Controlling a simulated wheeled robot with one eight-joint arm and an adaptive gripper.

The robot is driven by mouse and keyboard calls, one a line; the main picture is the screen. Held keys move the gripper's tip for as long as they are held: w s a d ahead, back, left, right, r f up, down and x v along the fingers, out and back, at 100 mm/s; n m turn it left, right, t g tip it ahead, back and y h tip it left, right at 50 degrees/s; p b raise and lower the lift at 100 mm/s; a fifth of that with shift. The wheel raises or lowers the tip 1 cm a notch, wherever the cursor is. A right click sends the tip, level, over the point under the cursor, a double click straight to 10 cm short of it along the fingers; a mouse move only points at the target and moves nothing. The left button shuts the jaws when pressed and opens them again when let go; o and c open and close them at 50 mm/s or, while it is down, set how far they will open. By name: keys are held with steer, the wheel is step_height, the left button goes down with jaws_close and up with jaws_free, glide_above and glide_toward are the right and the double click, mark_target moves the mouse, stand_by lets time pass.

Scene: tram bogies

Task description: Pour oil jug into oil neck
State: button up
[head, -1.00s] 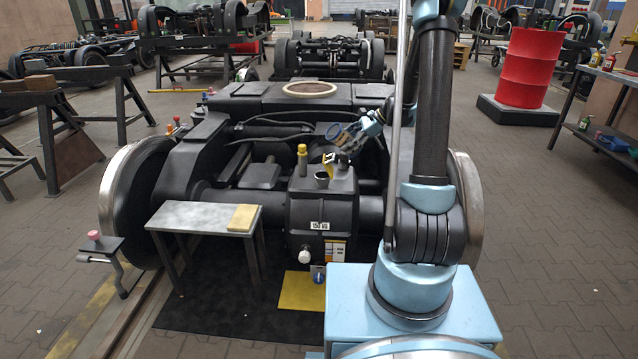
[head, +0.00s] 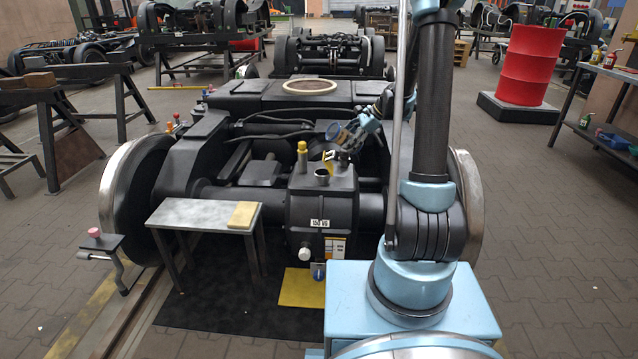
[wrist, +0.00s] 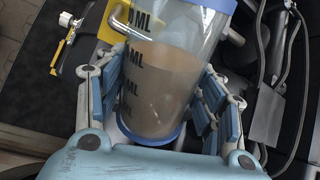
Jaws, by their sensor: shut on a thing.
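My gripper (wrist: 160,105) is shut on the oil jug (wrist: 168,85), a clear jug with blue rims, ML marks and a metal handle. Brownish oil fills its lower part in the wrist view. In the head view the jug (head: 336,132) is tilted, above and slightly right of the oil neck. The oil neck (head: 322,174) is a dark, round, open cup on top of the black gearbox (head: 320,205) labelled 150 VG. The jug is apart from the neck. No oil stream can be made out.
A small grey table (head: 195,214) stands front left. Wheels flank the gearbox. A red drum (head: 530,66) stands far right.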

steer(key=shift+f+h+p, duration=0.15)
steer(key=shift+h+p, duration=0.65)
steer(key=shift+p, duration=0.5)
stand_by(0.4)
steer(key=shift+r+n+t+h, duration=0.2)
steer(key=shift+n+t+h, duration=0.25)
steer(key=shift+h, duration=0.35)
stand_by(2.0)
steer(key=shift+s+a+r+t+h, duration=0.25)
steer(key=shift+a+r+t+h, duration=0.1)
steer(key=shift+a+r+h, duration=0.4)
stand_by(1.7)
steer(key=shift+r+h, duration=0.25)
steer(key=shift+h, duration=0.3)
stand_by(0.5)
